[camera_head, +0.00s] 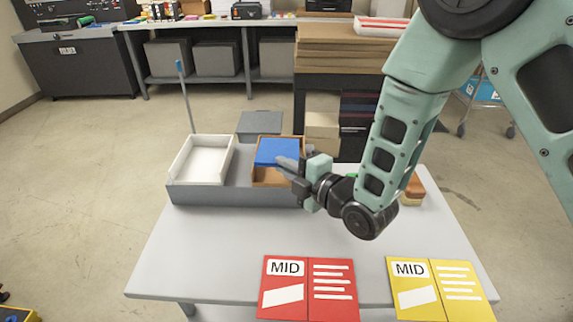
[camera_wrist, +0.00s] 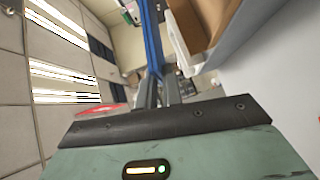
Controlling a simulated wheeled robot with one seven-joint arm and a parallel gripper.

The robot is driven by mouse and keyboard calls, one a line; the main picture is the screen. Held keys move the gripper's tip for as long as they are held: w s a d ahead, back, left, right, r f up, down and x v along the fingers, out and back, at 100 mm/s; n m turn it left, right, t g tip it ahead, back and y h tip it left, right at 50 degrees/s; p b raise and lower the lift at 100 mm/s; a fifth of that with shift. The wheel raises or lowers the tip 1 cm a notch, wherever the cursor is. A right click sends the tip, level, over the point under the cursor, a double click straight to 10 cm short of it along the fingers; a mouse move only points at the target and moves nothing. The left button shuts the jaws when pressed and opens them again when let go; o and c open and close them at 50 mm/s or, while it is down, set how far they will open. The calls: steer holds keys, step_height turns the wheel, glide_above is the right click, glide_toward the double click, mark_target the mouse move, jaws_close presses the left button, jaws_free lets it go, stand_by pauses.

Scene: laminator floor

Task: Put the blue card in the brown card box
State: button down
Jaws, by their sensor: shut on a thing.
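The blue card (camera_head: 277,151) is over the brown card box (camera_head: 270,179) in the head view, near its back half. I cannot tell if it touches the box. My gripper (camera_head: 291,164) is shut on the card's right edge. In the wrist view the card shows edge-on as a blue strip (camera_wrist: 153,45) between my gripper's fingers (camera_wrist: 160,92). The brown box is a shallow open tray, and its right side is partly hidden by my gripper.
A white tray (camera_head: 184,164) stands left of the brown box on the same grey base (camera_head: 215,195). A red MID card (camera_head: 308,301) and a yellow MID card (camera_head: 438,301) lie at the table's front. The table middle (camera_head: 260,232) is clear. Stacked boards (camera_head: 335,60) stand behind.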

steer(key=shift+w+d+f+b, duration=0.1)
steer(key=shift+w+f+b, duration=1.05)
steer(key=shift+w+f, duration=0.45)
steer(key=shift+w+d+f+b, duration=0.1)
steer(key=shift+w+f+b, duration=1.1)
steer(key=shift+w, duration=0.55)
steer(key=shift+f, duration=0.1)
steer(key=c, duration=1.5)
jaws_free()
steer(key=p+v, duration=0.7)
steer(key=v, duration=1)
steer(key=shift+s+d, duration=0.1)
